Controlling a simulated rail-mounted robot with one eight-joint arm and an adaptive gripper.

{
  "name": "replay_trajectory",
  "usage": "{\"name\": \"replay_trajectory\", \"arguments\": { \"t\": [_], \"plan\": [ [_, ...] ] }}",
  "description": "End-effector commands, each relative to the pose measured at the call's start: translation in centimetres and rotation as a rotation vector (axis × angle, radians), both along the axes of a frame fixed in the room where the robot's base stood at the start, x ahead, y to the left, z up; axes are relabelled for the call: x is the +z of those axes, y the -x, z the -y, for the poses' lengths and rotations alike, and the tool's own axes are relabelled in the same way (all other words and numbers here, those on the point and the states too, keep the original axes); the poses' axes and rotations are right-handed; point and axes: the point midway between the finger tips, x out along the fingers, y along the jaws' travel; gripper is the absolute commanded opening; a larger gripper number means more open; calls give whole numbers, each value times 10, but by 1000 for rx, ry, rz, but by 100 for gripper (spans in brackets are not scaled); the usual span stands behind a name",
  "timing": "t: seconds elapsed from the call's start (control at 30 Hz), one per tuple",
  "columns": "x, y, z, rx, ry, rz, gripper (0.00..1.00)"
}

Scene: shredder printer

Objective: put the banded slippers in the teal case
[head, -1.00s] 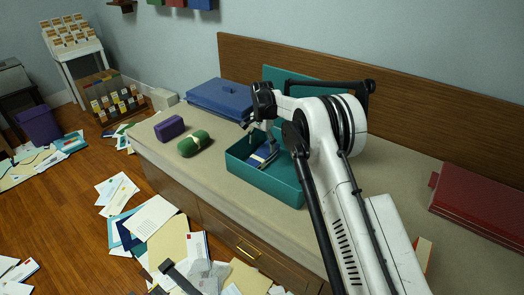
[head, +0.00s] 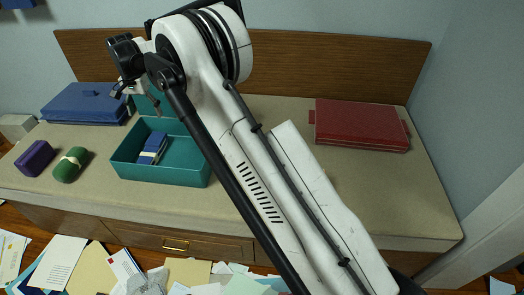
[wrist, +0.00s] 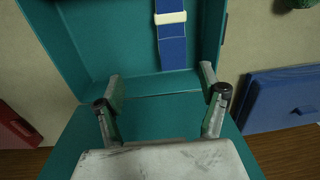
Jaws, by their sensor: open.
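The teal case (head: 190,178) stands open on the bench, its lid raised at the back, partly hidden by my arm. The banded slippers (head: 152,148), a slim blue bundle with a pale band, lie inside it towards the left. In the wrist view the slippers (wrist: 172,48) show with their cream band on the floor of the case (wrist: 110,40). My gripper (head: 137,98) is open and empty, above and behind the slippers near the raised lid. Its spread fingers (wrist: 162,98) also show in the wrist view, apart from the slippers.
A closed blue case (head: 85,105) lies back left and a closed red case (head: 360,125) right. The bench between teal and red cases is largely clear; papers litter the floor.

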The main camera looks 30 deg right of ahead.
Motion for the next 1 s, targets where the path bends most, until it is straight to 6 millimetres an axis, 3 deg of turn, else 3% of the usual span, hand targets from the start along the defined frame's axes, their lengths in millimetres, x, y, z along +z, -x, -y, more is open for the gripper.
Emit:
{"name": "replay_trajectory", "arguments": {
  "t": [0.03, 0.2, 0.5, 0.8, 1.0],
  "plan": [
    [18, 8, 9, 11, -3, 14, 74],
    [68, 33, 36, 55, -9, 61, 74],
    [140, 95, 84, 132, -8, 149, 74],
    [189, 173, 128, 207, 6, 237, 74],
    [207, 231, 154, 257, 23, 295, 74]
  ]
}}
